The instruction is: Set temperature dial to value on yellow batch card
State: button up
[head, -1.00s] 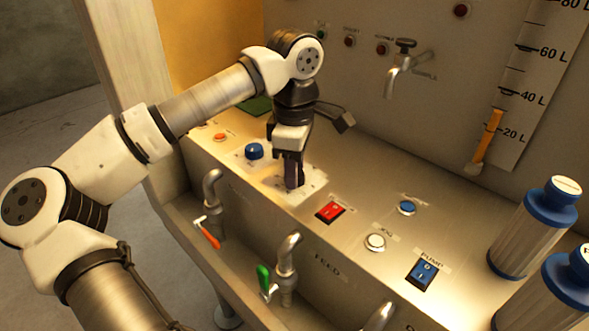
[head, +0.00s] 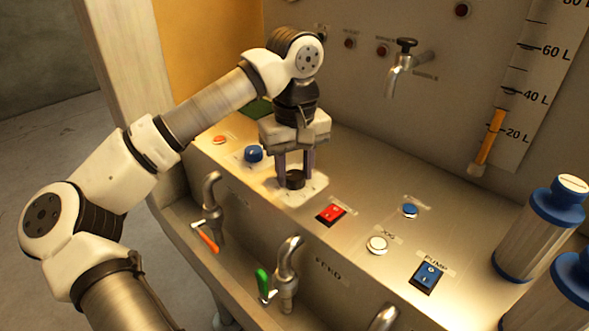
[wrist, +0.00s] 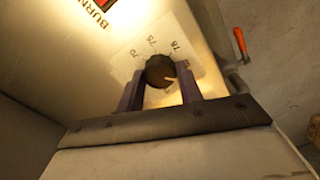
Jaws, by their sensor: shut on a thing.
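The temperature dial (head: 295,180) is a black round knob on a pale scale plate on the sloped metal panel. In the wrist view the dial (wrist: 158,70) has a light pointer mark at its lower right, and printed numbers, including 70 and 75, stand along its upper side. My gripper (head: 295,177) points down with one finger on each side of the knob, shut on it. The fingers also show in the wrist view (wrist: 160,82). The number at the pointer cannot be read. I see no yellow batch card in these views.
A blue knob (head: 254,153) stands left of the dial, and a red switch (head: 331,214) right of it. A tap (head: 404,60) juts from the back wall. Taps with orange (head: 207,237) and green (head: 263,284) handles line the front. Blue-capped cylinders (head: 540,225) stand at right.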

aim_at(295, 175)
jog(key=shift+m, duration=2.1)
jog(key=o, duration=1)
jog(key=shift+r, duration=0.1)
notch_tip(295, 175, up, 14)
jog(key=shift+p, duration=0.45)
